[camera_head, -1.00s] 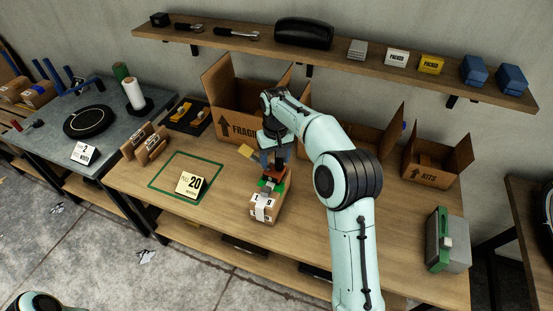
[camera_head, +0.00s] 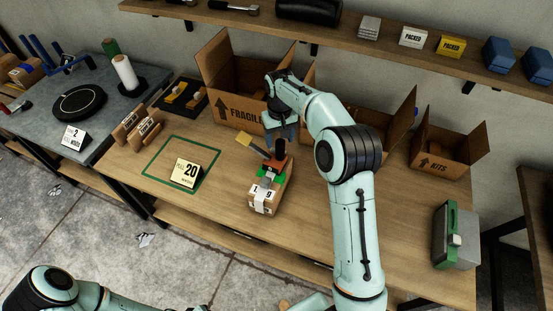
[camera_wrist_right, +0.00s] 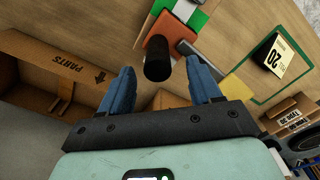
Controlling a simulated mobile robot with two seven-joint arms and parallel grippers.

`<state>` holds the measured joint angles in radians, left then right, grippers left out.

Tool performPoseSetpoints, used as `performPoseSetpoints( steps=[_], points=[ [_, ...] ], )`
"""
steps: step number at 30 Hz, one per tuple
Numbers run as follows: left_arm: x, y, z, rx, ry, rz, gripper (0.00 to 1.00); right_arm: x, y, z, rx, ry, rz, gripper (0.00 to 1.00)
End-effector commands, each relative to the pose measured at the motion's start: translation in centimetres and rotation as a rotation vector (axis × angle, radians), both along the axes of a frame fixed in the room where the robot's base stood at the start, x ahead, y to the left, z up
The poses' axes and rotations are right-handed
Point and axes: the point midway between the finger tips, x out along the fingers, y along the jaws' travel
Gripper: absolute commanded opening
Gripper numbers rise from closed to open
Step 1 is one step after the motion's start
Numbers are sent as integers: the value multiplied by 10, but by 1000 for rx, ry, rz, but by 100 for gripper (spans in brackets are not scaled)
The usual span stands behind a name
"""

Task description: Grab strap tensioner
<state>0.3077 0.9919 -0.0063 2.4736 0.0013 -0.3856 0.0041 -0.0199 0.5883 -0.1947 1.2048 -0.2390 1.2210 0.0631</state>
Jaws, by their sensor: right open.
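The strap tensioner (camera_head: 271,164), with an orange-red body, black upright handle and green part, sits on top of a brown package (camera_head: 257,201) with white labels. In the right wrist view, its black handle (camera_wrist_right: 157,60) points up toward the camera and shows between the finger tips. My right gripper (camera_head: 284,137) is open and empty, just behind the handle in the head view. In the wrist view its two blue fingers (camera_wrist_right: 160,68) stand either side of the handle; contact cannot be told. My left arm shows at the bottom left, its gripper out of view.
Open cardboard boxes, one marked FRAGILE (camera_head: 236,98) and one marked KITS (camera_head: 440,152), stand at the bench's back. A number 20 sign (camera_head: 184,174) stands in a green outline. A grey-green box (camera_head: 456,238) is at right. The bench (camera_head: 330,230) is clear in front.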

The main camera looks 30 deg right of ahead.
Motion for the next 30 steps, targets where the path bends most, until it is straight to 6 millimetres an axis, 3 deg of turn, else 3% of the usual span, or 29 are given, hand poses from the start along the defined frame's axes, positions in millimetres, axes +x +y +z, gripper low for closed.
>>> performPoseSetpoints(
  steps=[12,20,21,27,30],
  points=[
    [-6,0,-6,0,5,-1,0,-3,-3,-49,0,2,0,63],
    [-6,0,-6,0,5,-1,0,-3,-2,-53,1,-2,0,63],
    [-6,0,-6,0,5,-1,0,-3,-2,-52,0,-2,0,60],
    [-6,0,-6,0,5,-1,0,-3,-2,-52,0,-1,0,0],
    [-6,0,-6,0,5,-1,0,-3,-2,-52,0,-1,0,0]
  ],
)
